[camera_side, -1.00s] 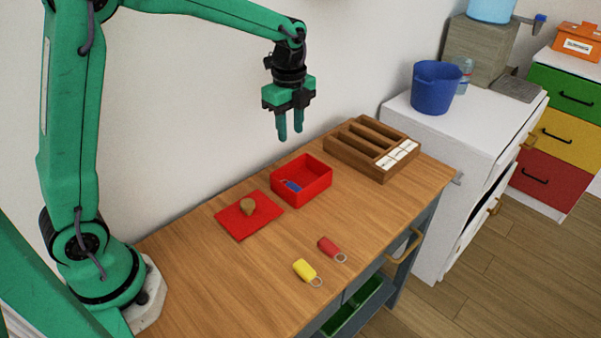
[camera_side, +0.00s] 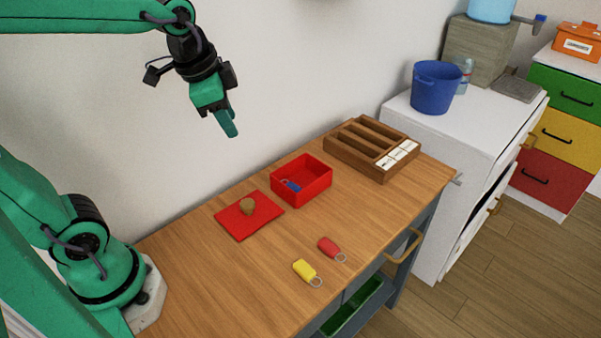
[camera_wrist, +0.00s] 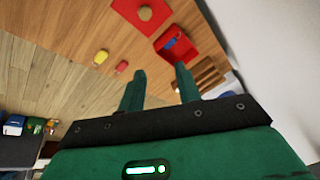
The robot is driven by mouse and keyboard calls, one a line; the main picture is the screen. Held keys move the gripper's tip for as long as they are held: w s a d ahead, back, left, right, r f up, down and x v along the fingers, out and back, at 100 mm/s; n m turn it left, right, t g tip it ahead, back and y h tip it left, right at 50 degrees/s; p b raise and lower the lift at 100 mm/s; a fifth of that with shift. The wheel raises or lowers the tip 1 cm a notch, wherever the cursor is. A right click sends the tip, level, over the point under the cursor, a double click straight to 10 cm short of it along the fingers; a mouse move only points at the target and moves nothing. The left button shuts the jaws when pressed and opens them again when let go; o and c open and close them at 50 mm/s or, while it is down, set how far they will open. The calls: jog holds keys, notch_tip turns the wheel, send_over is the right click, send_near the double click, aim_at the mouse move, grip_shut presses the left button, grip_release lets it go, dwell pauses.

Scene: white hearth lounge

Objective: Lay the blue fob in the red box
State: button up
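The blue fob (camera_side: 292,187) lies inside the open red box (camera_side: 316,193), on its floor, with its ring beside it. In the wrist view the blue fob (camera_wrist: 171,42) also shows inside the red box (camera_wrist: 187,51). My gripper (camera_side: 228,124) is raised well above the table, above and to the left of the box in the side view. In the wrist view my gripper (camera_wrist: 160,71) has its two fingers apart with nothing between them. It is open and empty.
A red lid (camera_side: 237,223) with a brown knob lies left of the box. A yellow fob (camera_side: 304,269) and a red fob (camera_side: 328,247) lie near the front. A wooden compartment tray (camera_side: 349,158) stands behind the box. Bare table (camera_side: 215,285) shows at front left.

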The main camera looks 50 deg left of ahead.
jog(key=s+f+n+t, duration=0.1)
jog(key=s+n+t, duration=0.1)
jog(key=s+n, duration=0.4)
jog(key=shift+s, duration=0.8)
